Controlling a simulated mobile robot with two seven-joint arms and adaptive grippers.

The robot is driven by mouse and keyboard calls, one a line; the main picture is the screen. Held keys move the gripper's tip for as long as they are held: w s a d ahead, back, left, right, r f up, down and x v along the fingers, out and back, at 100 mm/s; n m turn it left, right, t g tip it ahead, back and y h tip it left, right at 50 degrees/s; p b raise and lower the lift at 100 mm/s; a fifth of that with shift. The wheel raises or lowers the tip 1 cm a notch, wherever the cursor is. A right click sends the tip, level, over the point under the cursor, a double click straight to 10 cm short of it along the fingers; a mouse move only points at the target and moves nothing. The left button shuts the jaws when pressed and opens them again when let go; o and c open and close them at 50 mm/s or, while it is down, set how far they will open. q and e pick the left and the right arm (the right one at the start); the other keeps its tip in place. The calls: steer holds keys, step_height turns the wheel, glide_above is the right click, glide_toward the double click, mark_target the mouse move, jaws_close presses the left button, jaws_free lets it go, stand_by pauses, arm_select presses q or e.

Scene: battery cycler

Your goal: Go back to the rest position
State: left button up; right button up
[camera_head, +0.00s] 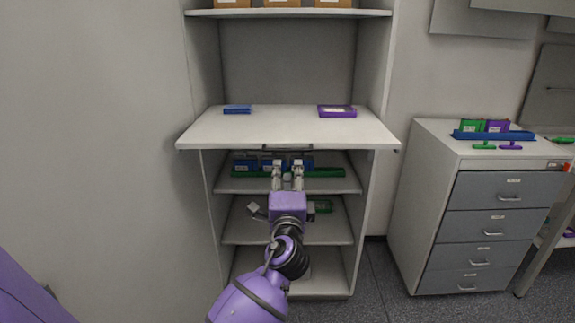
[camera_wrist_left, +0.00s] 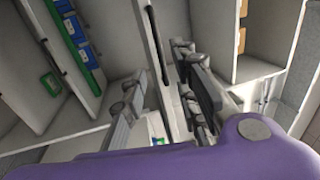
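My left gripper (camera_head: 287,167) is in front of the cabinet, just below the front edge of its white pull-out board (camera_head: 285,135). Its two fingers point toward the cabinet with a clear gap between them. A dark handle (camera_head: 287,148) on the board's front edge is right by the fingertips; I cannot tell whether they touch it. In the left wrist view the fingers (camera_wrist_left: 165,100) are apart, and the handle (camera_wrist_left: 155,45) shows beyond them. Nothing is held. My right gripper is not in view.
A blue case (camera_head: 237,109) and a purple case (camera_head: 337,111) lie on the board. Blue-labelled items and a green tray (camera_head: 325,173) sit on the shelf below. A drawer cabinet (camera_head: 490,220) with a blue rack (camera_head: 494,134) stands right. Floor between is clear.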

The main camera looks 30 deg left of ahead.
arm_select(q)
steer(key=shift+s+d, duration=0.2)
steer(key=shift+s, duration=0.15)
stand_by(0.3)
steer(key=d+f+n+h, duration=0.3)
steer(key=d+f+h, duration=0.2)
steer(key=d+f, duration=0.3)
steer(key=s+d+f+n+g+h+p, duration=0.1)
steer(key=s+d+f+h, duration=0.1)
steer(key=s+f, duration=0.4)
steer(key=s+d+f+n+g+h+p, duration=0.15)
steer(key=s+f, duration=0.25)
steer(key=f, duration=0.5)
steer(key=s+d+f+n+g, duration=0.1)
steer(key=s+f+n+g, duration=0.1)
steer(key=s+f, duration=0.4)
steer(key=s+d+f+n+g+h, duration=0.1)
steer(key=s+f, duration=0.4)
steer(key=s, duration=1)
steer(key=s+d+f+n+g+h+p, duration=0.1)
steer(key=s+d+f+n+g, duration=0.2)
steer(key=s+f, duration=0.3)
steer(key=s, duration=0.5)
steer(key=shift+s+f, duration=0.3)
steer(key=shift+s, duration=0.05)
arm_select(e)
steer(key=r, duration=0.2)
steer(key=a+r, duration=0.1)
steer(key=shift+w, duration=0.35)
